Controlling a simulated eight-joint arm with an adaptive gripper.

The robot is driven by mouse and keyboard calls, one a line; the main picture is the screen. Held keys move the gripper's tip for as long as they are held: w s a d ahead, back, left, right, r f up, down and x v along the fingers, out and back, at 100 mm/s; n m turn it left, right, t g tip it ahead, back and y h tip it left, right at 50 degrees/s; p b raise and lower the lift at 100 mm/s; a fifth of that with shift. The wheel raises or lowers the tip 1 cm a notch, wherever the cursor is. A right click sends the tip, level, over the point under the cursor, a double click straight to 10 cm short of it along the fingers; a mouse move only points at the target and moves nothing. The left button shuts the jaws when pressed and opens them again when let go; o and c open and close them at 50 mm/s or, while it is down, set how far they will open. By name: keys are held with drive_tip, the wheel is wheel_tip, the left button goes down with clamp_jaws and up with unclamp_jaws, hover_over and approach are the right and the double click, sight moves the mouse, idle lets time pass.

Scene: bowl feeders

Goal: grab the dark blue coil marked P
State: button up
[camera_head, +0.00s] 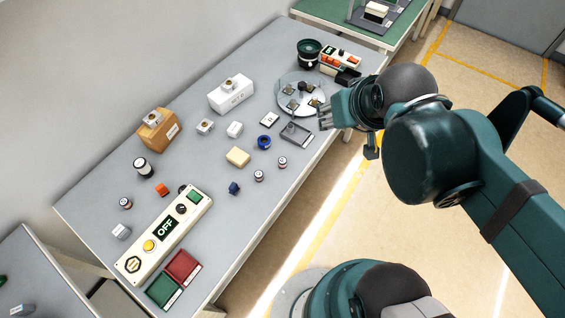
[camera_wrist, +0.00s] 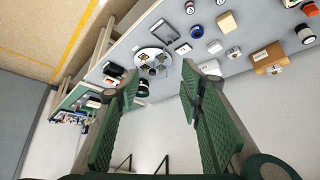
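A dark blue ring-shaped coil (camera_head: 264,142) lies on the grey table, near the tan block; no P is legible. It also shows in the wrist view (camera_wrist: 197,31). A smaller dark blue piece (camera_head: 234,188) lies nearer the front edge; its shape and any marking are too small to tell. My gripper (camera_head: 324,116) is above the table's right edge, beside the round plate and well apart from both blue things. In the wrist view its two green fingers (camera_wrist: 160,88) are spread wide with nothing between them.
A round plate (camera_head: 292,109) with small parts and a grey tray (camera_head: 291,141) lie near my gripper. A tan block (camera_head: 237,157), white blocks and small cylinders surround the blue ring. A control panel (camera_head: 188,210) reads OFF. Red (camera_head: 182,267) and green (camera_head: 163,290) pads lie at the near end.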

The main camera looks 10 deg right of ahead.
drive_tip(key=shift+w+f, duration=0.1)
drive_tip(key=m+g+b, duration=0.7)
drive_tip(key=m+b, duration=0.3)
drive_tip(key=m, duration=0.1)
hover_over(283, 160)
wheel_tip(283, 160, down, 30)
drive_tip(key=shift+d+f, duration=0.15)
drive_tip(key=shift+a+f, duration=0.2)
drive_tip(key=shift+f, duration=0.45)
drive_tip(key=shift+f, duration=0.1)
drive_tip(key=shift+f, duration=1.2)
